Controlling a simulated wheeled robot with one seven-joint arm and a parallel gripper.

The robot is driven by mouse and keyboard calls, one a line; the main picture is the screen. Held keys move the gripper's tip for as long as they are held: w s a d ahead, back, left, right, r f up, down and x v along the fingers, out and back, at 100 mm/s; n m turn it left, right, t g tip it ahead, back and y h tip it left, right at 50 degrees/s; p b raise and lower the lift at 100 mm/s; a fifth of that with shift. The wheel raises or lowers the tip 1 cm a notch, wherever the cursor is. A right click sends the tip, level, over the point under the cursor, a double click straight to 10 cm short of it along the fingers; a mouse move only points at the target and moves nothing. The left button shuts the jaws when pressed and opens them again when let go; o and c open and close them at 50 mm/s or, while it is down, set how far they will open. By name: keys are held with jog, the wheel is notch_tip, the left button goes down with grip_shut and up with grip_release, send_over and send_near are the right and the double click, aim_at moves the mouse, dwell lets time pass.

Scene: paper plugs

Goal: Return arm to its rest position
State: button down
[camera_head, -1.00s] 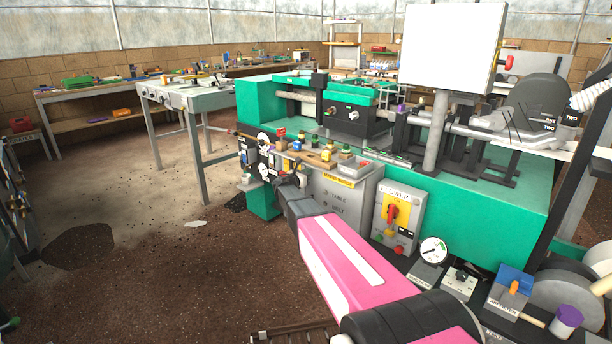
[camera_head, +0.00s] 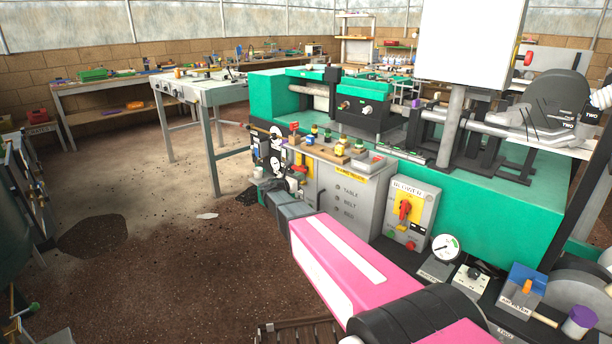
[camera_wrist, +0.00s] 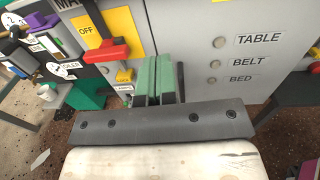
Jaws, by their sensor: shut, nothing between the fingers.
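My pink arm reaches from the lower right of the head view toward the front of the green machine (camera_head: 500,205). Its dark wrist end is close to the grey control panel (camera_head: 340,192); the fingertips are hard to make out there. In the wrist view my gripper (camera_wrist: 158,62) shows as green fingers side by side, shut and empty. They point at the lower part of the grey panel (camera_wrist: 200,25), left of the TABLE, BELT and BED labels. A red switch handle on a yellow OFF plate (camera_wrist: 107,32) is up and left of the fingers. I cannot tell the gap to the panel.
A gauge (camera_head: 446,247) and an air filter box (camera_head: 523,290) sit at lower right. A work table (camera_head: 208,93) stands behind. The brown floor (camera_head: 185,265) at left is mostly open.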

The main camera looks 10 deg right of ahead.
jog(key=s+d+f+m+g+y, duration=0.2)
jog(key=s+d+f+m+g, duration=0.3)
jog(key=s, duration=0.4)
jog(key=s+d+f+m+g+y, duration=0.3)
jog(key=s+f+m, duration=0.1)
jog(key=s+m, duration=0.4)
jog(key=s+a+f+m+g+y, duration=0.1)
jog(key=s+a+f+m+y, duration=0.1)
jog(key=s+m+y, duration=0.2)
jog(key=s+a+f+m+g+y, duration=0.2)
jog(key=s+a+m+y, duration=0.1)
jog(key=s+m, duration=0.6)
jog(key=s+y, duration=0.1)
jog(key=s, duration=0.3)
jog(key=shift+s+f+g+y, duration=0.15)
jog(key=shift+s+g+y, duration=0.15)
jog(key=shift+y, duration=0.1)
